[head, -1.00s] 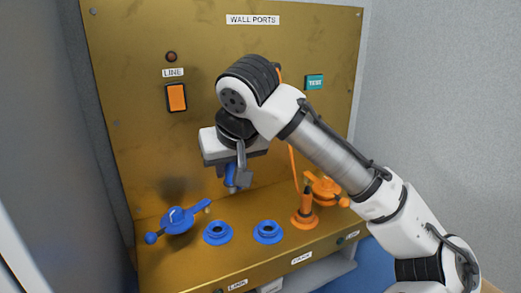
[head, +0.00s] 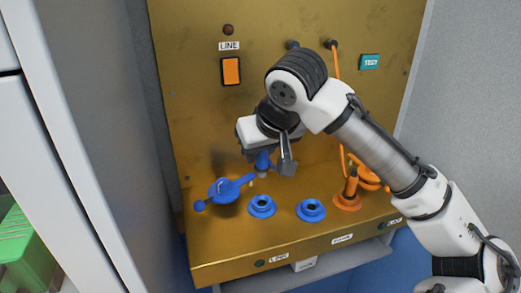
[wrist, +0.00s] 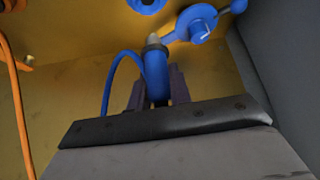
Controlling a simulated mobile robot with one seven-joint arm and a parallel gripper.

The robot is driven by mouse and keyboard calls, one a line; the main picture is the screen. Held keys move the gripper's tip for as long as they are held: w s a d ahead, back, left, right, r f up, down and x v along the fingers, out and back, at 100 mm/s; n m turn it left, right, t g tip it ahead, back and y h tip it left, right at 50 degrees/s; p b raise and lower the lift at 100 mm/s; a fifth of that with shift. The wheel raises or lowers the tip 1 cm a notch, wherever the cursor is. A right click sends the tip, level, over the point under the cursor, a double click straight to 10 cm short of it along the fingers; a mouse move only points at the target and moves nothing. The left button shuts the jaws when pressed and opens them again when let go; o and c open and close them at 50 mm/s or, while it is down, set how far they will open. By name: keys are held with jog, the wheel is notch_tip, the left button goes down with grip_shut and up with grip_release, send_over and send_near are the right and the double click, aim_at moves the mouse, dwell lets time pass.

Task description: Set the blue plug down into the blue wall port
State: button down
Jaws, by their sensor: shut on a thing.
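The blue plug (head: 263,160) hangs in my gripper (head: 270,158) above the ledge, clear of it. In the wrist view the plug (wrist: 156,75) sits between the two fingers of my gripper (wrist: 157,92), its pale tip pointing away and a blue cable (wrist: 110,82) curving off left. Two blue ring ports stand open on the ledge: a left one (head: 262,207) almost straight below the plug in the head view, and a right one (head: 311,211). A blue port (wrist: 147,4) is cut by the wrist view's top edge. Part of the plug is hidden by a finger.
A blue lever-like cap (head: 222,190) lies left of the ports; it shows in the wrist view (wrist: 198,25). An orange plug (head: 351,184) stands in an orange port (head: 347,202) at right, its cable (head: 337,90) rising. The brass back panel (head: 200,120) stands close behind.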

aim_at(263, 170)
jog(key=shift+f+b, duration=1.7)
jog(key=shift+f, duration=0.55)
jog(key=shift+f+b, duration=0.3)
jog(key=shift+f, duration=0.3)
jog(key=shift+f+b, duration=0.3)
jog(key=shift+f, duration=1.1)
dwell(0.4)
jog(key=c, duration=1.2)
grip_release()
jog(key=shift+r, duration=0.1)
